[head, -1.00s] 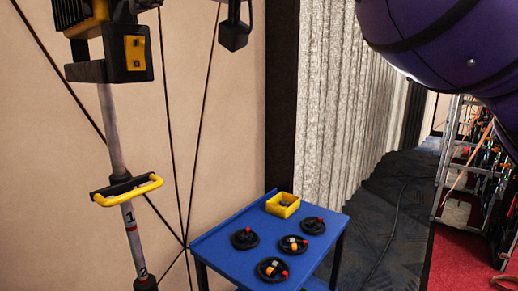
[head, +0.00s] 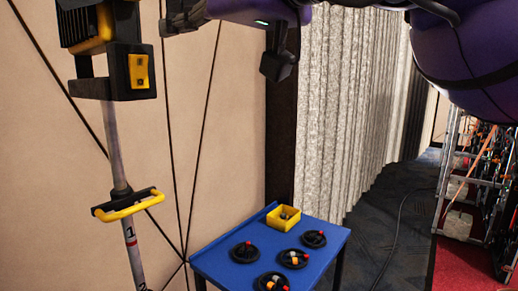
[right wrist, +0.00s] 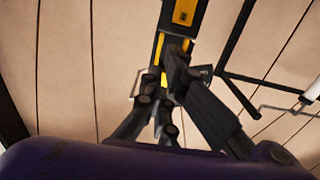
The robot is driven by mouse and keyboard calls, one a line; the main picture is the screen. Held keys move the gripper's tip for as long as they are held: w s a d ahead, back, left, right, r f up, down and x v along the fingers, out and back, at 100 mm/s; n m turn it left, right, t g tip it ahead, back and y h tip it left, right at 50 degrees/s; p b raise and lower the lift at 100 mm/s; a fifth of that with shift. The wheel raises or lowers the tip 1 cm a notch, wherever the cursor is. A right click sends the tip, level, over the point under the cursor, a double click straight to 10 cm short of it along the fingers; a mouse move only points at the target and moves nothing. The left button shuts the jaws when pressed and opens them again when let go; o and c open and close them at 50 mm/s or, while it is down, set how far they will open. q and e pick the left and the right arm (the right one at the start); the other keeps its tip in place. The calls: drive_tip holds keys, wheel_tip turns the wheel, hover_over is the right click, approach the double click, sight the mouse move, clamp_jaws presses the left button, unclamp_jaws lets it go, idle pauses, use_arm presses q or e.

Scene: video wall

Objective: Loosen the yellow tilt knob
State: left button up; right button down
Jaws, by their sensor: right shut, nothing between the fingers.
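A grey pole carries a black head unit with a yellow panel (head: 139,70) at the upper left of the head view. A yellow handle (head: 132,207) crosses the pole lower down. I cannot tell which yellow part is the tilt knob. My right gripper (head: 176,20) is at the top of the head view, just right of the head unit and partly cut off. In the right wrist view the gripper (right wrist: 165,76) is shut and empty, its fingers overlapping yellow parts below the yellow panel (right wrist: 183,12). Contact cannot be told. My left gripper is out of view.
A blue table (head: 225,262) holds several black discs and a yellow box (head: 283,217). A grey curtain (head: 345,110) hangs behind. Dark cables cross the beige wall (head: 235,140). A metal ladder (head: 445,180) stands at the right. Carpet beyond the table is open.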

drive_tip(key=shift+s+d, duration=0.2)
drive_tip(key=shift+d, duration=0.05)
